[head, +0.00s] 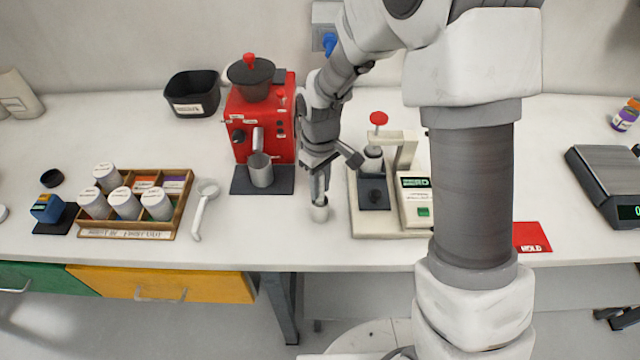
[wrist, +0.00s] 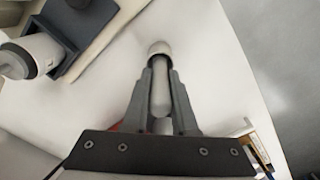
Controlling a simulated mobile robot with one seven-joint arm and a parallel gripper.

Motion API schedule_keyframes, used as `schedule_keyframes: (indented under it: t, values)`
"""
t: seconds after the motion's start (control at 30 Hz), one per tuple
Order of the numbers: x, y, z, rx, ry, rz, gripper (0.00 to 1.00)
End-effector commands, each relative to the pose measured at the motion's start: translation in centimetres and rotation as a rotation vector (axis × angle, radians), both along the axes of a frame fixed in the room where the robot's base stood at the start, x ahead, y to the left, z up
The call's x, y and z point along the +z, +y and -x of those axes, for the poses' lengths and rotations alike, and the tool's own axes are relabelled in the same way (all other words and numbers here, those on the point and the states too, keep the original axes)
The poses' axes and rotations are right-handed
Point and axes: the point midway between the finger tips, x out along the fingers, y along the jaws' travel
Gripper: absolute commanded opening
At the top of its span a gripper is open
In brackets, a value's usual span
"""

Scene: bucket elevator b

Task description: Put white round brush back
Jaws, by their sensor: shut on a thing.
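My gripper (head: 320,188) is over the front middle of the white table, pointing down, between the red machine and the beige press. In the wrist view my gripper (wrist: 160,72) is shut on the white round brush, with a finger on each side of its pale handle. The brush's round head (wrist: 160,47) shows beyond the fingertips. In the head view the white round brush (head: 319,211) is low under the fingers. I cannot tell whether it touches the table.
The red machine (head: 283,140) with a metal cup (head: 260,172) stands left. The beige press (head: 357,215) stands close on the right. A white spoon-like tool (head: 199,215) and a wooden tray (head: 183,213) of several jars lie further left. A red card (head: 531,236) lies right.

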Motion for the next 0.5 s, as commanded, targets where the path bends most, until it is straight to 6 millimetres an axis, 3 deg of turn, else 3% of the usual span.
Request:
schedule_keyframes:
  t: [0.23,0.27,0.3,0.4,0.5]
  values:
    - [-0.41,-0.01,0.00,0.000,0.000,0.000,0.00]
    - [-0.25,-0.01,-0.01,0.000,0.000,0.000,0.31]
    - [-0.22,-0.01,0.00,-0.001,0.000,0.000,0.38]
    - [-0.21,-0.01,0.01,-0.001,0.000,0.000,0.56]
    - [-0.21,-0.01,0.01,-0.001,0.000,0.000,0.56]
